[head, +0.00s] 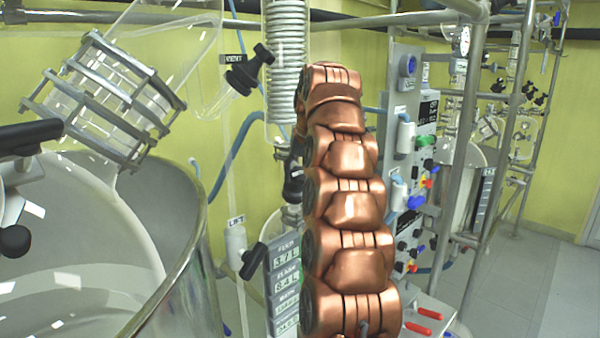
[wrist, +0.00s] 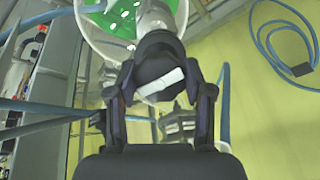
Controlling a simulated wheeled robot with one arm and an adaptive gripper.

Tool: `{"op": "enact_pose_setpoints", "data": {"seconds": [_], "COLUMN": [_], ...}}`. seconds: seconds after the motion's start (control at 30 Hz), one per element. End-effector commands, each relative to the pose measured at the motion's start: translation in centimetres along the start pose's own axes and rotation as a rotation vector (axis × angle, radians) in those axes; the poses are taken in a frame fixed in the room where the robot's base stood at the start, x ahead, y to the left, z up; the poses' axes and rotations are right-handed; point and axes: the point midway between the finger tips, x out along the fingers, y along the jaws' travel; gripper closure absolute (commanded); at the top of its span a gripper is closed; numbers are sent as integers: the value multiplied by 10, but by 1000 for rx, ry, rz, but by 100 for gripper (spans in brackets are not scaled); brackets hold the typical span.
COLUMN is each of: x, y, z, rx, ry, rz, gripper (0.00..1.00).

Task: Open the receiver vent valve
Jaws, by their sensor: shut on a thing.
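In the wrist view my gripper (wrist: 160,94) has its two dark fingers closed around a black valve knob (wrist: 158,62) with a white bar across its face. The knob sits below a clear glass vessel (wrist: 95,35) with green showing in it. In the head view my copper-coloured arm rises in front of the glass column, and only a dark part of my gripper (head: 293,172) shows at its left edge. The valve knob is hidden behind the arm there. I cannot tell from these views how far the valve is turned.
A glass condenser with a coil (head: 287,60) stands behind my arm. A black valve handle (head: 248,70) is to its left. A readout panel (head: 285,280) stands low beside the arm. Metal frame pipes (head: 465,150) and a control panel (head: 408,130) are close on the right.

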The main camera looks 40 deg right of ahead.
Motion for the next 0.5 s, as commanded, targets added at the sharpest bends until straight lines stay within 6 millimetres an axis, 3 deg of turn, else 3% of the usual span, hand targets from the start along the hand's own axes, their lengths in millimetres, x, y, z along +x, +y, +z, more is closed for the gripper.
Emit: {"op": "enact_pose_setpoints", "data": {"seconds": [0.5], "x": [0], "y": [0], "z": [1], "rx": [-481], "ry": [-2], "rz": [95], "gripper": [84]}}
